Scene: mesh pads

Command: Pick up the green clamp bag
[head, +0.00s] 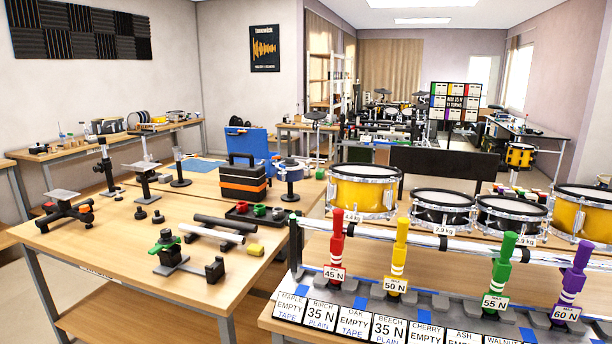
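A green clamp-like piece (497,275) with a "55 N" tag stands upright at the front right, at the silver rail. It is narrow at the top and wider lower down, with white bands. Similar pieces stand in the same row: red (336,245) with "45 N", yellow (398,255) with "50 N" and purple (573,279) with "60 N". I see nothing clearly shaped like a bag. Neither of my grippers is in view.
A row of printed cards (352,325) runs along the front edge below the coloured pieces. Yellow and black drums (362,192) stand behind the silver rail (440,241). The left wooden table (110,250) carries stands, tubes and a black and orange box (243,181); its front left is clear.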

